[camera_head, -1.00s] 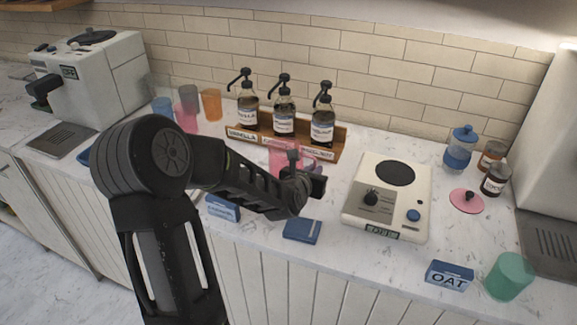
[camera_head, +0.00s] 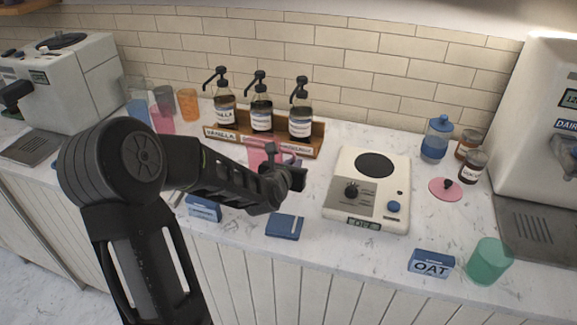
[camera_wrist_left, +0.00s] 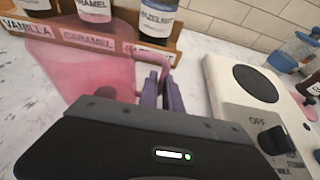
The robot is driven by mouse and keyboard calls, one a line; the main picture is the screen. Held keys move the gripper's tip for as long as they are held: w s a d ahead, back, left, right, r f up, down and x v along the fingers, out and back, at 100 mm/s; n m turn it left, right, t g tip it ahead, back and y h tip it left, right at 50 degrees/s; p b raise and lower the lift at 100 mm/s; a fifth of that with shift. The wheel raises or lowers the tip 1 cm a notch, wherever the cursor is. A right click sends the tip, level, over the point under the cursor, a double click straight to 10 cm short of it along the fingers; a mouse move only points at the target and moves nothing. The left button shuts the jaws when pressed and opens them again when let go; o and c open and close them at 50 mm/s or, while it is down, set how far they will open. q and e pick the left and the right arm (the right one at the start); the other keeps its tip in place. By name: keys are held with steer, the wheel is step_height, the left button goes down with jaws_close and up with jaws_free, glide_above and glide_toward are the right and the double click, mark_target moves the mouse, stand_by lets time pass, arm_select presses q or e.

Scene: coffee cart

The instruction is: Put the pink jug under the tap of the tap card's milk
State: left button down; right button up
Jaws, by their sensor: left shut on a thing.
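The translucent pink jug (camera_head: 257,156) is in front of the syrup stand, partly hidden by my left arm. It fills the upper left of the left wrist view (camera_wrist_left: 85,72), its handle to the right. My left gripper (camera_head: 284,170) is shut on that handle; its fingers also show in the left wrist view (camera_wrist_left: 162,94). I cannot tell whether the jug touches the counter. A blue card (camera_head: 431,264) reading OAT stands at the front right. A white machine (camera_head: 545,110) with a partly cut label reading DAIR is at the right edge; its taps are not visible.
A cream appliance (camera_head: 338,208) with a dial and round black plate stands right of the jug. A pink lid (camera_head: 445,188), a blue jar (camera_head: 436,140) and a green cup (camera_head: 487,262) are farther right. A flat blue object (camera_head: 284,226) lies at the front edge. A drip grate (camera_head: 545,232) fronts the machine.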

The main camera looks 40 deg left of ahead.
arm_select(q)
step_height(320, 180, up, 9)
steer(key=shift+r+b, duration=0.2)
steer(key=shift+b, duration=0.1)
steer(key=shift+f, duration=0.1)
stand_by(0.5)
